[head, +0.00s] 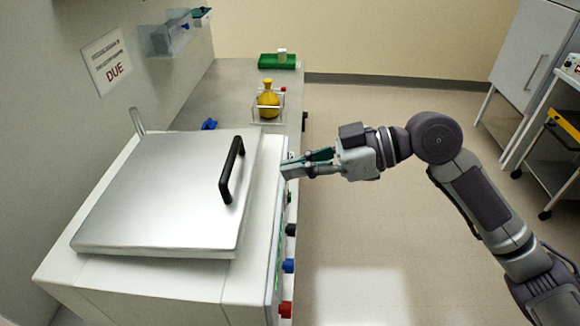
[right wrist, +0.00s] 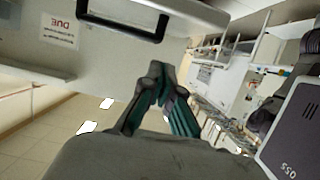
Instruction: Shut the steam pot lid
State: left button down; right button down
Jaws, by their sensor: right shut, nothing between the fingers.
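The steam pot lid (head: 165,190) is a flat square metal plate lying over the top of the white steam pot body (head: 150,287) in the head view. Its black handle (head: 232,170) stands along the right side; the handle also shows at the top of the right wrist view (right wrist: 122,24). The lid looks down or nearly so; I cannot tell whether a small gap is left. My right gripper (head: 285,171) is shut and empty, beside the right side of the pot, to the right of the handle and apart from it. My left gripper is not in view.
Coloured knobs, such as a red one (head: 285,309), line the pot's right side. Behind stand a yellow flask (head: 268,98) in a clear holder and a green tray (head: 277,62). A trolley (head: 560,140) and cabinet (head: 530,50) stand at the right. The floor between is clear.

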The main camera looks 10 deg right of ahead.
jog(key=a+f+p, duration=0.1)
jog(key=a+f, duration=0.1)
jog(key=w+a+f+p, duration=0.1)
jog(key=a, duration=0.2)
jog(key=a+f+p, duration=0.2)
jog(key=shift+w+a+f, duration=0.2)
jog(key=shift+w+f, duration=0.1)
jog(key=shift+d+f, duration=0.2)
jog(key=shift+f, duration=0.4)
jog(key=f+b, duration=0.4)
jog(key=f, duration=0.1)
jog(key=shift+d+b, duration=0.35)
jog(key=shift+d, duration=0.05)
jog(key=shift+s+r, duration=0.1)
jog(key=shift+r, duration=0.05)
